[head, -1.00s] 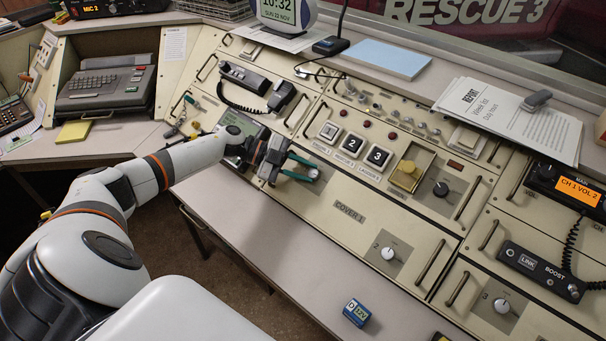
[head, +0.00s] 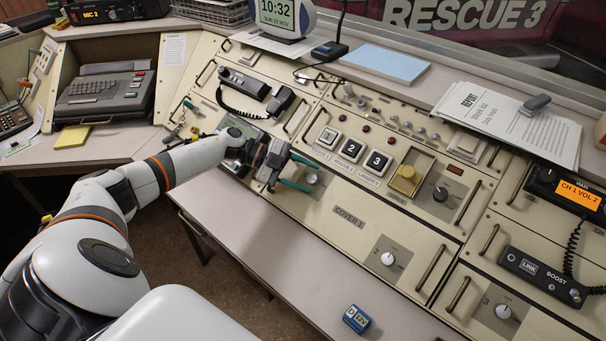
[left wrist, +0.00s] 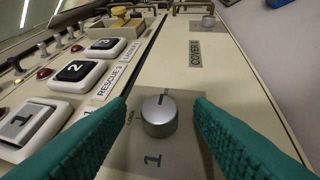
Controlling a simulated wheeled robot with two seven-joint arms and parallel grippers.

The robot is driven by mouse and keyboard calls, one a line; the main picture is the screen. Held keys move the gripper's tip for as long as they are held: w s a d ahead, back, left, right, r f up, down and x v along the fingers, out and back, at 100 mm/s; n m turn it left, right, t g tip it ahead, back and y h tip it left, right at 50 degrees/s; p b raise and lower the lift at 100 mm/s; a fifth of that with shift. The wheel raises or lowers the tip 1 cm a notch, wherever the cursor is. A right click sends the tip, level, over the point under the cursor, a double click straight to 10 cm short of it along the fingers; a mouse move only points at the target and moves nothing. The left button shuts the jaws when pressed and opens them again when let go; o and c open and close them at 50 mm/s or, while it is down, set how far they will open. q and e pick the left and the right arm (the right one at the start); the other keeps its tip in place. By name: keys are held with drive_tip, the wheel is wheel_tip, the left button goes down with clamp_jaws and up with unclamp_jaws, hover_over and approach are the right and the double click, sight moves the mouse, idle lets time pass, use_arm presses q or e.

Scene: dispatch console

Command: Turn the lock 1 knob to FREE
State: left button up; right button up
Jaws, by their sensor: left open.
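The lock 1 knob (left wrist: 160,115) is a round silver knob on a grey plate marked 1. Its dark pointer line points to the top of the left wrist view. Small lettering at its left is partly legible. In the head view the knob (head: 312,179) shows between the green fingers. My left gripper (left wrist: 161,108) is open, one finger on each side of the knob, with a visible gap on both sides. It also shows in the head view (head: 306,175), over the left end of the COVER 1 panel. My right gripper is out of view.
Numbered square buttons (head: 352,147) and a yellow guarded button (head: 405,179) lie behind the knob. A corded handset (head: 279,101) sits behind the gripper. Knobs 2 (head: 388,258) and 3 (head: 503,311) are farther right. A blue battery box (head: 357,319) lies on the front ledge.

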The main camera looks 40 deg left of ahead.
use_arm(q)
drive_tip(key=shift+a, duration=0.1)
drive_tip(key=b+v, duration=0.1)
drive_tip(key=v, duration=1.1)
drive_tip(key=shift+b, duration=0.4)
